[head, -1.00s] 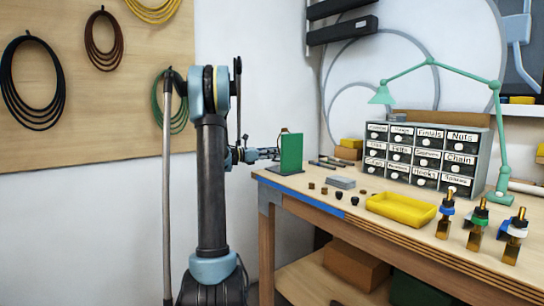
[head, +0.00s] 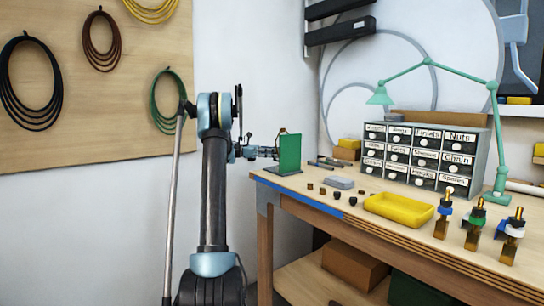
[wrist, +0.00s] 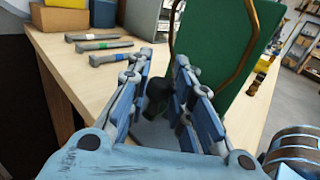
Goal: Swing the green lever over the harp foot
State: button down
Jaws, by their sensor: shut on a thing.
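An upright green panel (head: 290,155) stands on a grey base at the bench's far left end. In the wrist view the green panel (wrist: 222,45) fills the upper middle, with a curved brass wire (wrist: 244,62), which looks like the harp, in front of it. My gripper (head: 276,153) is beside the panel's left side. In the wrist view my gripper (wrist: 163,62) has its fingers around a small dark part (wrist: 157,92), low in front of the panel. I cannot pick out the green lever apart from the panel. The harp foot is hidden or too small to tell.
Several grey tools (wrist: 105,46) lie on the bench left of my fingers. A yellow tray (head: 400,207), a labelled drawer cabinet (head: 420,155), a green desk lamp (head: 432,62) and several brass-topped sockets (head: 476,225) are farther right. Small dark knobs lie near the front edge.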

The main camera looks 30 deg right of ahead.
jog(key=shift+d+m+g+y, duration=0.15)
jog(key=shift+m+g+y, duration=0.25)
jog(key=shift+g+y, duration=0.1)
jog(key=c, duration=1.4)
grip_release()
jog(key=shift+r, duration=0.1)
notch_tip(320, 180, up, 10)
jog(key=shift+w+f, duration=0.1)
jog(key=shift+f, duration=0.05)
